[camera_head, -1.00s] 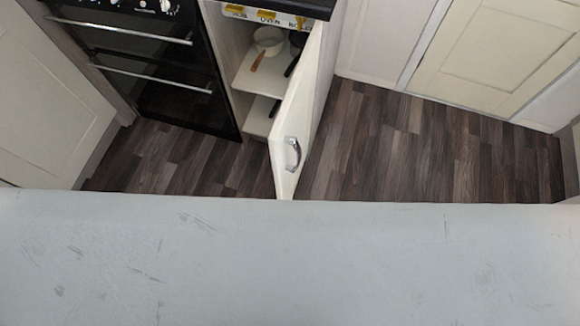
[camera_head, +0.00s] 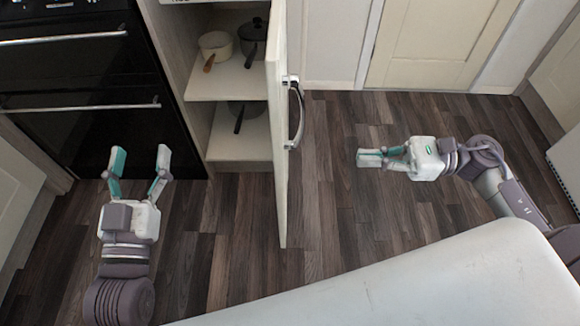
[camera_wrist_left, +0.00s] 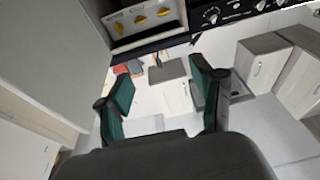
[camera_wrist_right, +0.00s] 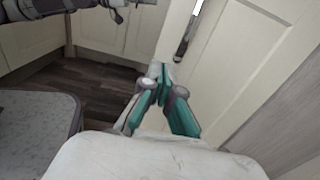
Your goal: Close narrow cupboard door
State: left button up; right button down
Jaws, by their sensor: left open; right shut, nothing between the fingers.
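The narrow cupboard door (camera_head: 277,130) stands open in the head view, swung out toward me and seen nearly edge-on. My left gripper (camera_head: 140,165) is open and empty, left of the door and in front of the oven. My right gripper (camera_head: 370,158) is shut and empty, to the right of the door and apart from the handle. In the right wrist view the shut fingertips (camera_wrist_right: 160,75) show before a cream panelled surface with a dark handle. The left wrist view shows the open fingers (camera_wrist_left: 160,95).
The open cupboard holds pans on shelves (camera_head: 225,85). A black oven (camera_head: 80,90) with bar handles is at left. A pale surface (camera_head: 430,285) covers the lower right foreground. Wood floor (camera_head: 335,200) is clear between the door and my right gripper.

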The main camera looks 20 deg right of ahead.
pick_arm(q)
jog(key=shift+s+d+r+t+h+b, duration=0.1)
jog(key=shift+s+r+t+h+b, duration=0.15)
jog(key=shift+r+t, duration=0.45)
jog(key=shift+s+d+r+t+h+b, duration=0.15)
jog(key=shift+r+t+h, duration=0.2)
jog(key=shift+r, duration=0.6)
pick_arm(e)
jog(key=x, duration=1.3)
jog(key=shift+w+a, duration=0.1)
jog(key=shift+a, duration=0.05)
jog(key=shift+a+r, duration=0.1)
